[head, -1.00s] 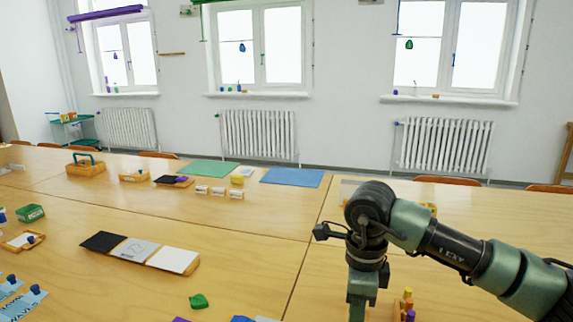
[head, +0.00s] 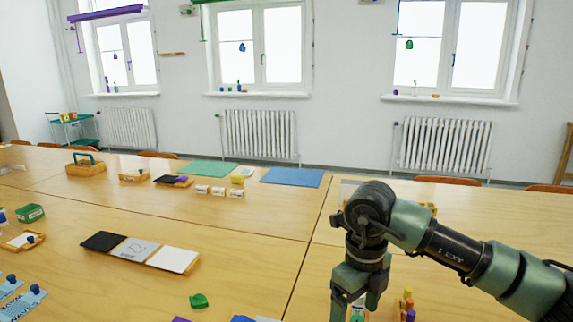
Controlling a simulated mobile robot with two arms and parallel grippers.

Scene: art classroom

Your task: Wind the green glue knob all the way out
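My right gripper (head: 356,309) points down at the bottom of the head view, right of the middle. Its two fingers stand apart, with a small green and white thing (head: 357,310) between or behind them. This may be the glue with the green knob, but it is mostly hidden and cut off by the bottom edge. The fingertips are also out of the picture, so I cannot tell if they touch it. My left gripper is not in view.
Several coloured pegs (head: 408,305) stand just right of my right gripper. A small green object (head: 198,301) lies on the table left of it. A row of black, grey and white cards (head: 172,260) lies farther left. The table (head: 270,275) between is mostly clear.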

